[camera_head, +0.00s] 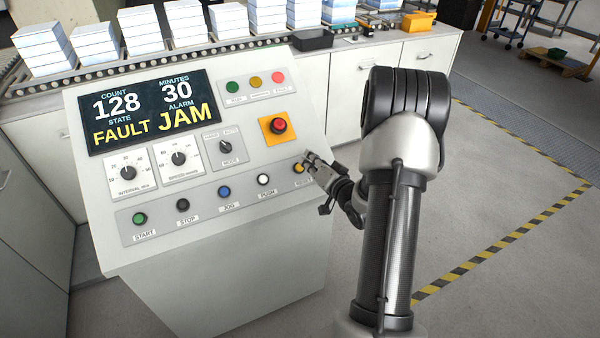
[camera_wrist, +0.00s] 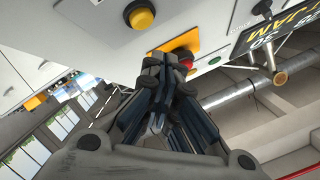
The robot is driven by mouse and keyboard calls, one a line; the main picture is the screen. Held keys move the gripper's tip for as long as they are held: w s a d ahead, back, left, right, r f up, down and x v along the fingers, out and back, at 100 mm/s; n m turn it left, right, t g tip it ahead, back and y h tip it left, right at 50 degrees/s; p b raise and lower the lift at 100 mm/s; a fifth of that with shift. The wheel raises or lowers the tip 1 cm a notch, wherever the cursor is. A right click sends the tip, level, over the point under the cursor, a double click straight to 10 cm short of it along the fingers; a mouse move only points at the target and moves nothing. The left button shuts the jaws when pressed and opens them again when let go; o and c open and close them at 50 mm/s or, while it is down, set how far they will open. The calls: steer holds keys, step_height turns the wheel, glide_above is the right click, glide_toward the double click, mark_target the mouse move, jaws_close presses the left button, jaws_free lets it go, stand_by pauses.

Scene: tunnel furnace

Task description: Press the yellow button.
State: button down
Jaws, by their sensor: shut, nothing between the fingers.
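The yellow button (camera_head: 298,168) is at the right end of the lower button row on the sloped grey control panel (camera_head: 232,255). My gripper (camera_head: 310,158) is at the panel's right edge and hides part of the button in the head view. In the wrist view the yellow button (camera_wrist: 142,18) shows whole in its black ring, above and left of my fingertips (camera_wrist: 167,62). The fingers are shut with nothing between them. The tips look apart from the button there; the head view does not show the gap clearly.
A red emergency button (camera_head: 279,125) on a yellow plate is just above the yellow button. The white PUSH button (camera_head: 263,180) is its left neighbour. A yellow lamp (camera_head: 255,82) sits higher on the panel. Open floor (camera_head: 480,220) lies to the right.

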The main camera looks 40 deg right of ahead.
steer(key=shift+w+d+f+b, duration=0.2)
steer(key=shift+w+f+b, duration=0.5)
steer(key=shift+f, duration=0.3)
stand_by(0.8)
steer(key=shift+w+f+b, duration=0.3)
steer(key=shift+f, duration=0.05)
steer(key=shift+w+d+f+b, duration=0.1)
steer(key=shift+w+f+b, duration=0.15)
steer(key=shift+f+b, duration=0.15)
stand_by(0.8)
stand_by(0.3)
steer(key=shift+s+r+p, duration=0.55)
steer(key=shift+r+p, duration=0.05)
steer(key=shift+r, duration=0.15)
steer(key=s+r+p, duration=0.2)
steer(key=a+r+p, duration=0.1)
steer(key=r, duration=0.1)
steer(key=shift+s, duration=0.4)
